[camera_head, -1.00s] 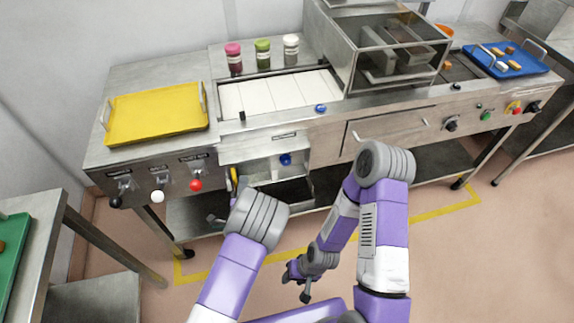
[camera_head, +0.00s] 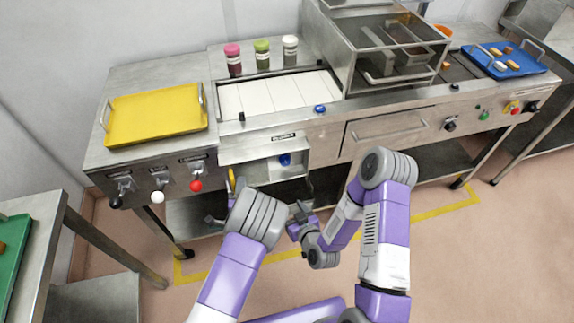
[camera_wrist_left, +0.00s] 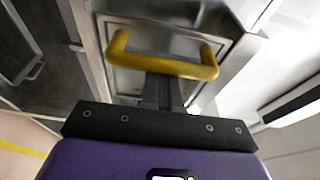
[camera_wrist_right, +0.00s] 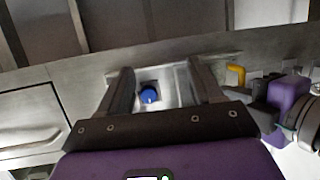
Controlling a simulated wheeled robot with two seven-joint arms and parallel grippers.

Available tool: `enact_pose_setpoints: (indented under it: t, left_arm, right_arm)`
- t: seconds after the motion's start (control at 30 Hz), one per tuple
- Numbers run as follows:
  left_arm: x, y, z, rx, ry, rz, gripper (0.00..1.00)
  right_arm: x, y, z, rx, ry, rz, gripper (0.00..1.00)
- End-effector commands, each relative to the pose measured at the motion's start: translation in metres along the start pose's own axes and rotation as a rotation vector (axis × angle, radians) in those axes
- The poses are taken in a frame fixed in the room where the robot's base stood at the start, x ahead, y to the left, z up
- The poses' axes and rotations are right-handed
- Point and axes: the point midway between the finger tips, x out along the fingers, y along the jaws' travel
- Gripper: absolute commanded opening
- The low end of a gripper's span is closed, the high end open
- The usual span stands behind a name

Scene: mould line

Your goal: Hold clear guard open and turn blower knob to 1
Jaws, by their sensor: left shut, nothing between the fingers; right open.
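The blue blower knob (camera_head: 285,159) sits in a recess under a small label on the front panel. It also shows in the right wrist view (camera_wrist_right: 148,94), seen between the fingers but beyond them. The guard's yellow handle (camera_wrist_left: 163,62) crosses the left wrist view; in the head view only a sliver (camera_head: 231,180) shows. The clear pane is hard to make out, so I cannot tell how far it is open. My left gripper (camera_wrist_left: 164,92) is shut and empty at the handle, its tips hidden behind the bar. My right gripper (camera_wrist_right: 164,88) is open and empty, short of the knob.
Levers with black, white and red (camera_head: 196,185) balls are left of the recess. A drawer (camera_head: 385,131) is to the right. Above are a yellow tray (camera_head: 157,113), several jars and another blue knob (camera_head: 320,107). The floor in front is clear.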

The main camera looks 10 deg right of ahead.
Motion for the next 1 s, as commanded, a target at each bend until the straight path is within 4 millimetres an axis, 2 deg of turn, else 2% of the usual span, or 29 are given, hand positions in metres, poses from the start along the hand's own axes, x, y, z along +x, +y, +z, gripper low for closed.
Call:
enact_pose_setpoints:
  t: [0.1,0.2,0.47,0.63,1.0]
  left_arm:
    - [0.000,0.000,0.003,0.002,-0.006,-0.001,0.00]
    - [0.000,0.000,0.003,0.002,-0.006,-0.001,0.00]
    - [0.000,0.000,0.003,0.002,-0.006,-0.001,0.00]
    - [0.000,-0.001,0.003,0.002,-0.006,-0.001,0.00]
    - [0.000,-0.001,0.003,0.002,-0.006,-0.001,0.00]
  right_arm:
    - [-0.001,0.013,-0.028,-0.071,0.151,0.062,0.65]
    - [-0.005,0.021,-0.046,-0.114,0.247,0.110,0.65]
    - [-0.008,0.030,-0.067,-0.159,0.351,0.167,0.65]
    - [0.012,0.034,-0.076,-0.160,0.356,0.170,0.65]
    - [0.078,0.043,-0.100,-0.158,0.352,0.168,0.65]
